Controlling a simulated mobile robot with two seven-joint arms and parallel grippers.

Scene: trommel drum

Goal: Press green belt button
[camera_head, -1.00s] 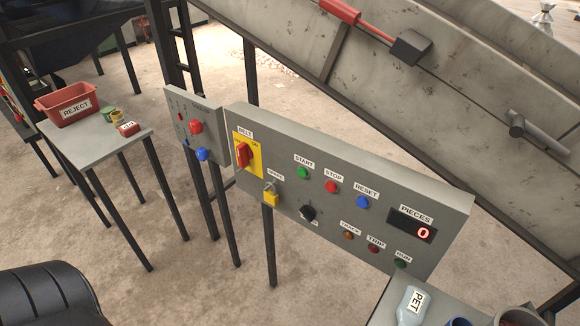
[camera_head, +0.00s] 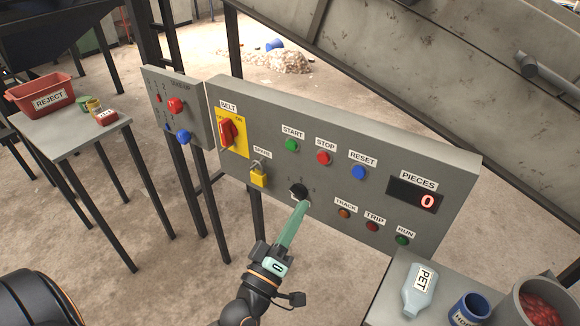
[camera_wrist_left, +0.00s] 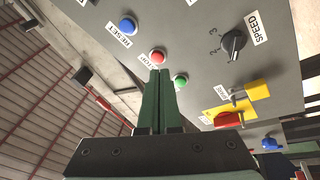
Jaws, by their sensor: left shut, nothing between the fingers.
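The green button (camera_head: 292,145), labelled START, is on the grey control panel (camera_head: 262,112), left of the red STOP button (camera_head: 323,158) and the blue RESET button (camera_head: 359,172). My left gripper (camera_head: 304,204) is shut and empty, its green fingers pointing up at the panel, below the green button and overlapping the black speed knob (camera_head: 298,190) in the head view. In the left wrist view the shut fingertips (camera_wrist_left: 158,72) appear between the red button (camera_wrist_left: 157,56) and the green button (camera_wrist_left: 181,81). I cannot tell that they touch anything. My right gripper is out of view.
A red belt switch (camera_head: 228,131) on a yellow plate and a yellow padlock (camera_head: 258,177) are on the panel's left. A table at bottom right holds a PET bottle (camera_head: 419,291) and a blue cup (camera_head: 470,309). A red REJECT bin (camera_head: 40,95) is at left.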

